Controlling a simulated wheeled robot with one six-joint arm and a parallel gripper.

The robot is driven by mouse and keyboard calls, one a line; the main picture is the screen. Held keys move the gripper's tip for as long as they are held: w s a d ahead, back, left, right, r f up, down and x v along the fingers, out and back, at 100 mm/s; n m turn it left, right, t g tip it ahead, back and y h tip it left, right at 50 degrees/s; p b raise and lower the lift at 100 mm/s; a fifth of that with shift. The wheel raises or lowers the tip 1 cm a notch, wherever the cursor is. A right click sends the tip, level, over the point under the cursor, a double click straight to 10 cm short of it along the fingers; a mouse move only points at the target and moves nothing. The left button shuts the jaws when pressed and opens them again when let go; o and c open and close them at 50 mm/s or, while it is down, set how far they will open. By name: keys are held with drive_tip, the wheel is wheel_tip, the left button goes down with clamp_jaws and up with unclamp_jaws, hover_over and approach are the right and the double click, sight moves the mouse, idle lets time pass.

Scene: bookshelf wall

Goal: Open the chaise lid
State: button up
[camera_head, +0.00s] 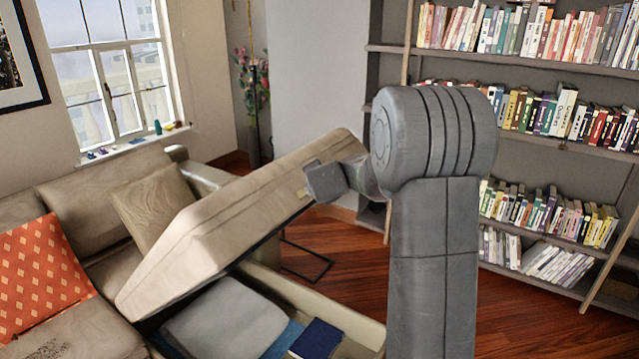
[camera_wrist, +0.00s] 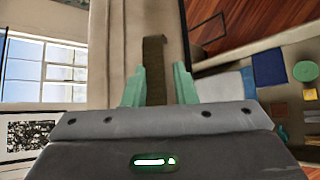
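The chaise lid (camera_head: 235,215) is a long beige padded panel, raised and tilted, its right end higher than its left. Under it, the storage box (camera_head: 340,318) of the chaise stands open. A small tan strap (camera_head: 303,192) sits on the lid's front face near its raised end. My gripper (camera_head: 318,181) is at that raised end, close to the strap; its fingertips are mostly hidden in the head view. In the wrist view, the green fingers of my gripper (camera_wrist: 158,82) stand apart with the brown strap (camera_wrist: 154,55) between them. Whether they clamp it is unclear.
Inside the box lie a grey cushion (camera_head: 228,318) and a dark blue item (camera_head: 316,340). The sofa (camera_head: 75,335) with an orange pillow (camera_head: 40,275) is at left. A bookshelf (camera_head: 550,145) fills the right. Wooden floor (camera_head: 505,305) is clear before it.

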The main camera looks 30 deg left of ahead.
drive_tip(key=v, duration=1.2)
drive_tip(key=shift+s+d+r, duration=0.2)
